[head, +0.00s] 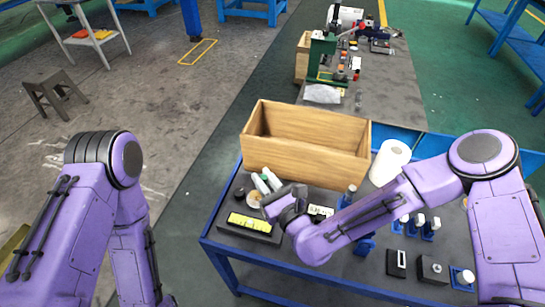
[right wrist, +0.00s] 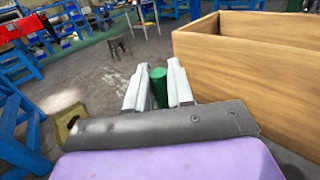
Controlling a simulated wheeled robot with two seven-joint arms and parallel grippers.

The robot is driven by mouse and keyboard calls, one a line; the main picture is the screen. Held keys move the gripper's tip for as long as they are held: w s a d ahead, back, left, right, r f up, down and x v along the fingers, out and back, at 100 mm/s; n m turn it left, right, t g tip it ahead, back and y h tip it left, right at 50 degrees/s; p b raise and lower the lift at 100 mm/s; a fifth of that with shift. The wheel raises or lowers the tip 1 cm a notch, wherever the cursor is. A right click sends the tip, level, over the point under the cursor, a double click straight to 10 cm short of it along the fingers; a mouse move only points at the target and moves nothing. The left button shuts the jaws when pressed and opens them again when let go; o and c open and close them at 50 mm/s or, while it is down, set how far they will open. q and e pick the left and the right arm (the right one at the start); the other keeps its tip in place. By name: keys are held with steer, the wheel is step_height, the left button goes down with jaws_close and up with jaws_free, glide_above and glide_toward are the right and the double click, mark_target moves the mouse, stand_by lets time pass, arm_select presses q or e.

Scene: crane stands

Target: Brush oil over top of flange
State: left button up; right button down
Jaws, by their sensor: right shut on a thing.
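My right gripper (head: 266,182) is over the near left part of the blue-framed table, just in front of the wooden box. In the right wrist view its two pale fingers (right wrist: 157,88) are shut on a green cylinder (right wrist: 158,86); I cannot tell whether this is the brush's handle. No bristles show. A small pale round piece (head: 254,200) lies close below the fingers in the head view; it may be the flange, but it is too small to be sure. My left arm hangs at the left and its gripper is out of the picture.
The open wooden box (head: 312,142) stands right behind my right gripper. A white roll (head: 390,162) and several small blue-and-white pieces stand to the right. A farther bench (head: 385,95) holds tools.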

steer(key=shift+s+d+r+p, duration=0.15)
steer(key=shift+r+p, duration=0.15)
steer(key=shift+r, duration=0.3)
steer(key=shift+d+r+p, duration=0.15)
steer(key=shift+r+p, duration=0.15)
steer(key=shift+r, duration=0.3)
step_height(320, 180, up, 2)
steer(key=shift+a+r+p, duration=0.1)
steer(key=shift+p, duration=0.6)
step_height(320, 180, up, 2)
steer(key=shift+r+p, duration=0.1)
steer(key=shift+p, duration=0.65)
steer(key=shift+r+p, duration=0.45)
steer(key=shift+r, duration=0.25)
steer(key=shift+f, duration=0.1)
